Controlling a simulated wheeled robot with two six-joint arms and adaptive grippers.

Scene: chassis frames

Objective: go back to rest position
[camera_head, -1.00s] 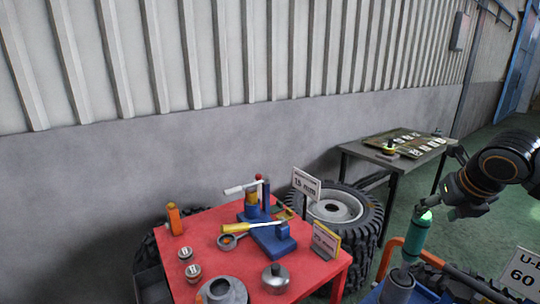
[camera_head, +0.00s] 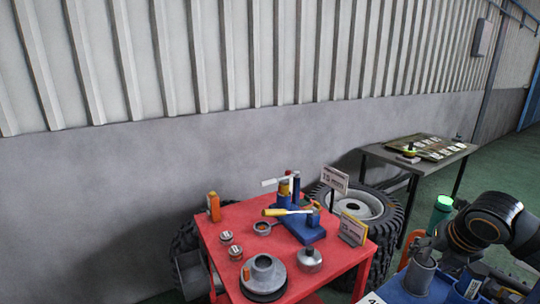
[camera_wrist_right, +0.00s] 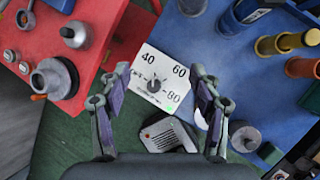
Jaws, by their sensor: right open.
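My right gripper (camera_head: 420,246) is at the lower right of the head view, low over the blue table, partly hidden by my arm and nearby items. In the right wrist view its two fingers (camera_wrist_right: 160,78) are spread wide with nothing held between them. Beyond the fingers a white dial card (camera_wrist_right: 158,85) marked 40, 60 and 80 shows. A green cylinder (camera_head: 441,209) shows behind my right wrist in the head view; its lower part is hidden. My left gripper is not in view.
A red table (camera_head: 225,222) holds a blue press (camera_head: 304,228), a yellow-handled screwdriver (camera_head: 285,212) and metal parts. A blue table (camera_wrist_right: 228,60) carries brass cylinders (camera_wrist_right: 285,43). A dark table (camera_head: 400,165) and tyres (camera_head: 365,207) stand behind.

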